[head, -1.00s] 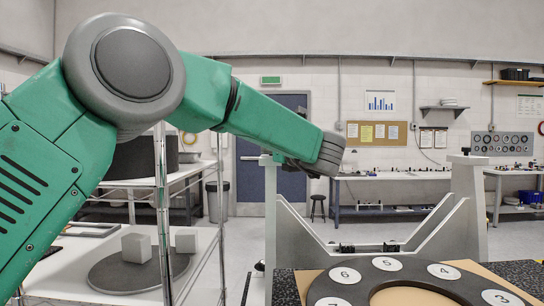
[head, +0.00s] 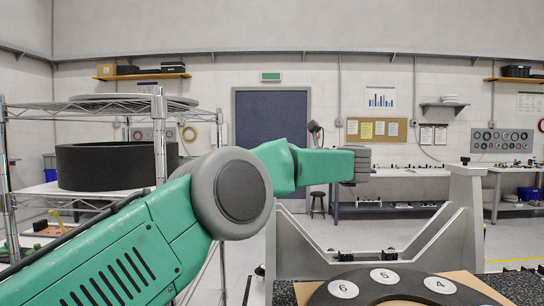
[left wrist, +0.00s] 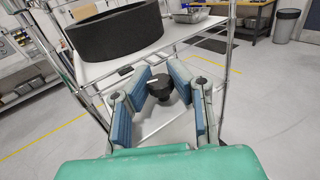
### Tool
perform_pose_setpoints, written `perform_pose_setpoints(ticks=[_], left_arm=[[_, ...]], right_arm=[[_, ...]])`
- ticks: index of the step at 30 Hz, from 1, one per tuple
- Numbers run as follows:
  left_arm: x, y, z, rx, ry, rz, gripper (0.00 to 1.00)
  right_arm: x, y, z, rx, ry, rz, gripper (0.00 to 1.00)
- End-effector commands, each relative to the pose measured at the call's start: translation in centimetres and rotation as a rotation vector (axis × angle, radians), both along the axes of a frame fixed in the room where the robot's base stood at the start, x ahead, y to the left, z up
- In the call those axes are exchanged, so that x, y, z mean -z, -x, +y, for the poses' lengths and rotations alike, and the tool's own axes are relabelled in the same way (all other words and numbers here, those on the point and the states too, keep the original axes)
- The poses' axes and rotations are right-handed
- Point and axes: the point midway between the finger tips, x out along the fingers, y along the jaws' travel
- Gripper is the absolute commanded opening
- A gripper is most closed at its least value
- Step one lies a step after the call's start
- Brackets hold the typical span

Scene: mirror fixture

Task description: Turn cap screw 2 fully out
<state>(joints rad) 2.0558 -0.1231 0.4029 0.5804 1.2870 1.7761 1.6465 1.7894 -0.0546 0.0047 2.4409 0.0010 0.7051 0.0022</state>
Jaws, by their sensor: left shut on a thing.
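My left gripper (left wrist: 160,80) shows in the left wrist view with its blue-grey fingers around a small dark cylindrical piece (left wrist: 160,90). The piece looks like a cap screw, but no number is readable on it. In the head view my left arm reaches across to the fixture (head: 465,215), a grey frame with upright posts. A small dark cap (head: 465,160) sits on the right post top. My right gripper is in neither view.
A dark ring plate (head: 460,293) with numbered white discs lies in front of the fixture. A wire rack (head: 160,125) at the left carries a large black ring (head: 105,165), also in the left wrist view (left wrist: 115,32). Open floor lies beyond the fixture.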

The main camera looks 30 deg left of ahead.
Motion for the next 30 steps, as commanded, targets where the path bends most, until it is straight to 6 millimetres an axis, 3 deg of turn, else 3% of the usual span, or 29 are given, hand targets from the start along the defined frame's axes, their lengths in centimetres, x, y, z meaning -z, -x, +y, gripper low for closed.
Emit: perform_pose_setpoints(ticks=[14,15,17,30], left_arm=[[0.53,-0.17,-0.18,-0.004,0.002,0.008,0.0],[0.53,-0.18,-0.18,-0.004,0.002,0.008,0.18],[0.51,-0.17,-0.18,-0.004,0.002,0.008,0.39],[-0.03,0.06,-0.05,-0.007,0.0,-0.001,0.41]], right_arm=[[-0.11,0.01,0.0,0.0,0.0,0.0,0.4],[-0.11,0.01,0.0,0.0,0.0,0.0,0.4],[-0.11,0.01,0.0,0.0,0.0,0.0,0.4],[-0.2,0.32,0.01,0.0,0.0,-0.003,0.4]])
